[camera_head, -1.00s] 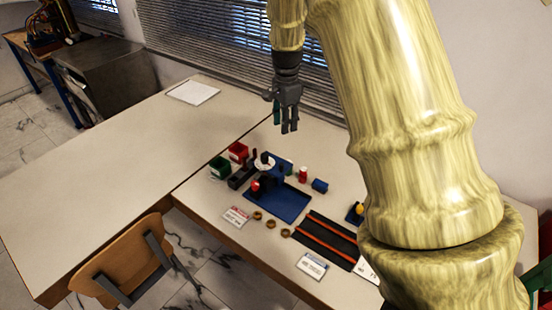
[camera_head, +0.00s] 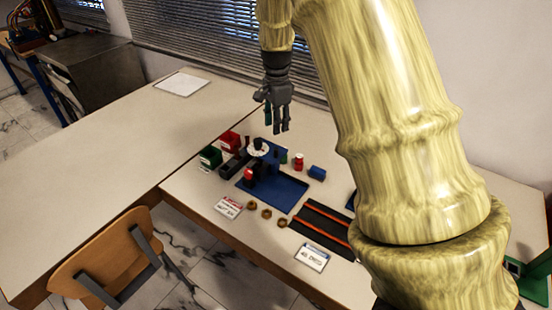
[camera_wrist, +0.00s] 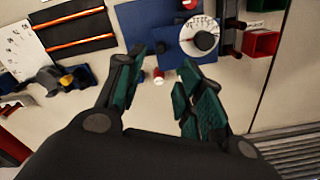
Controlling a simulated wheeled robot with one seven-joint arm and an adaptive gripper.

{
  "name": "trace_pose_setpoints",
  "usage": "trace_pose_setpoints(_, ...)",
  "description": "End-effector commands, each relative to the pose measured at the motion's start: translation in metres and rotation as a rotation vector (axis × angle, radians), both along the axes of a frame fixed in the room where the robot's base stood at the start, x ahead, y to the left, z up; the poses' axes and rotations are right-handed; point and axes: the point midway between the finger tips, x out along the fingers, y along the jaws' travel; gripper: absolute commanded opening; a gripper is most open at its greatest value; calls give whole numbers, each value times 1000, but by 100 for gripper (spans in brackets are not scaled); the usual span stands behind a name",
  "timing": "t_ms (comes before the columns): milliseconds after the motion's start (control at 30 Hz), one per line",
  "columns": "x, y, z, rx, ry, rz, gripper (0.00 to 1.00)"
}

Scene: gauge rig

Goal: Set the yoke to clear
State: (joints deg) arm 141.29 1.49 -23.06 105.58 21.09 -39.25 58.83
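The rig is a blue plate (camera_head: 280,192) on the table, with a white dial (camera_head: 258,149) and a dark knob at its back left. In the wrist view the dial (camera_wrist: 199,36) shows markings around its edge and a round dark knob (camera_wrist: 205,41). No part is clearly identifiable as the yoke, and its setting cannot be read. My gripper (camera_head: 279,124) hangs above the back of the table, apart from the rig. In the wrist view its two green-padded fingers (camera_wrist: 162,62) are spread with nothing held between them.
A red bin (camera_head: 229,141) and a green bin (camera_head: 210,157) stand left of the rig. A red-and-white cylinder (camera_head: 298,161) and a blue block (camera_head: 317,173) stand to its right. Brown rings (camera_head: 266,213) and a dark orange-striped tray (camera_head: 322,222) lie in front. The left table is mostly clear.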

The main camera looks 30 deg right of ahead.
Motion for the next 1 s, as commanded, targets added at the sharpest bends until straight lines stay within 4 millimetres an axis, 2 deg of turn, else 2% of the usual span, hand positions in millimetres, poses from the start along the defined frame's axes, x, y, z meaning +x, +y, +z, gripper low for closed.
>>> trace_pose_setpoints(33, 0, 0, -9, 0, 0, 0, 37)
trace_pose_setpoints(367, 0, 1, -26, 1, 3, 1, 37)
trace_pose_setpoints(800, 1, 1, -88, 1, 2, 1, 37)
trace_pose_setpoints(1000, 1, 1, -109, 1, 1, 1, 37)
